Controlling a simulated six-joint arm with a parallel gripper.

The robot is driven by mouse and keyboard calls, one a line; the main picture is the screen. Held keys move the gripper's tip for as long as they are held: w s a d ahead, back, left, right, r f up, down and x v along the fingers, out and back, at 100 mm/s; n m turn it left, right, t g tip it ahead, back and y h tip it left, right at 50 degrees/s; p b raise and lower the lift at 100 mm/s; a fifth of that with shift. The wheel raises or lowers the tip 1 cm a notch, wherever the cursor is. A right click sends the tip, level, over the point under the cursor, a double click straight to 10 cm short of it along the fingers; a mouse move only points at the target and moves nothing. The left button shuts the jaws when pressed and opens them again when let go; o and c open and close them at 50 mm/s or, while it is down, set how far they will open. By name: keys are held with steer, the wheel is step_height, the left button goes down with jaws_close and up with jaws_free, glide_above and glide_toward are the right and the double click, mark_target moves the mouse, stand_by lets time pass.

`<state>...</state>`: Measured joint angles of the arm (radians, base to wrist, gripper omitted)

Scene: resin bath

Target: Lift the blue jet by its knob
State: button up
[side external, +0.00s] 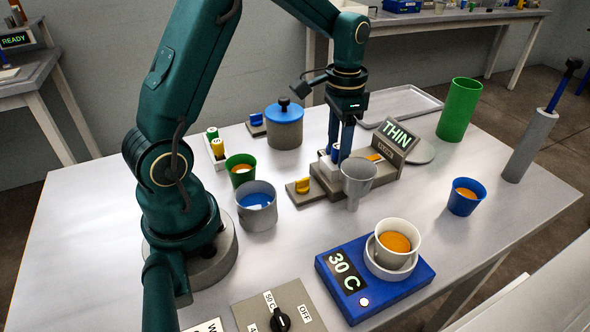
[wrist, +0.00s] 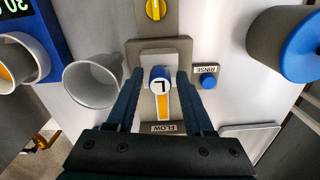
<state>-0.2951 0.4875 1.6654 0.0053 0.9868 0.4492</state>
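The blue jet (wrist: 159,86) has a round knob with a white top marked "L". It stands upright in the grey flow stand (wrist: 160,127), beside an orange strip. My gripper (wrist: 160,78) is open, with one finger on each side of the knob and a visible gap to both. In the side view my gripper (side external: 342,146) points straight down over the flow stand (side external: 322,184), and its fingers partly hide the jet there. Whether the fingertips are level with the knob is hard to tell.
The "THIN" display (side external: 397,135) is close at right. A rack (side external: 217,160) holds green- and yellow-topped jets. A blue-lidded pot (side external: 284,130) stands behind left. A blue heater (side external: 400,290) is in front.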

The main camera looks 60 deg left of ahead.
jaws_close()
